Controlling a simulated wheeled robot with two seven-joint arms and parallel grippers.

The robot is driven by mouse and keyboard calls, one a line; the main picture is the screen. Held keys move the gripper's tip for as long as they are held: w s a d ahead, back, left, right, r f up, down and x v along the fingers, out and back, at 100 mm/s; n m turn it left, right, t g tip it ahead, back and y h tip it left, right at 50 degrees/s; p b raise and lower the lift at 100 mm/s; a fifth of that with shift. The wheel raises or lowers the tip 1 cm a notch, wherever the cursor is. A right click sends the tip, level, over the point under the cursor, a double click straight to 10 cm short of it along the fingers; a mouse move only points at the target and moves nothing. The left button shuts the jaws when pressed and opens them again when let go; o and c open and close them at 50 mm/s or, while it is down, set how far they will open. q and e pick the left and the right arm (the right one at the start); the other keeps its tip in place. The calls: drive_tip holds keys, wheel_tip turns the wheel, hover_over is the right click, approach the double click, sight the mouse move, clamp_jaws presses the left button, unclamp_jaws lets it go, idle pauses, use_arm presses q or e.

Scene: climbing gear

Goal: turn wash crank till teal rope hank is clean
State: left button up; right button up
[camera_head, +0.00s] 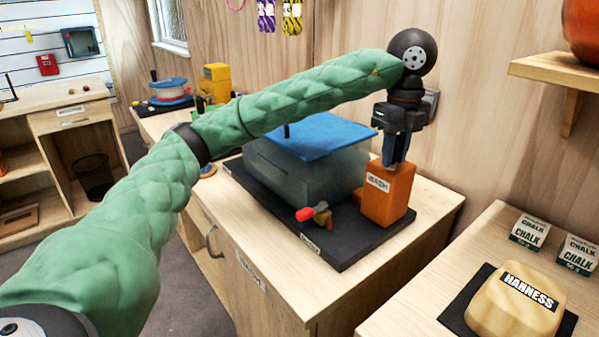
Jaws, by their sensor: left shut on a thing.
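My left gripper (394,158) points down over the orange block (389,200) labelled WASH. Its fingers are shut at the block's top; the crank they hold is hidden by the gripper. The cloudy translucent wash tank (300,178) stands to the left of the block on a black base (345,240), under a flat blue lid (318,136). I cannot make out the teal rope hank; the lid and cloudy walls hide the inside. My right gripper is out of view.
A red-tipped tap (308,214) sticks out at the tank's front. At lower right are a HARNESS bundle (515,306) and two chalk boxes (529,232). A wooden shelf (555,68) juts out above. My green left arm crosses over the bench (290,277).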

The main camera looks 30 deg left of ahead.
use_arm(q)
drive_tip(key=o, duration=1)
drive_tip(key=shift+o, duration=0.2)
drive_tip(key=shift+w+r, duration=0.1)
drive_tip(key=shift+r, duration=3.7)
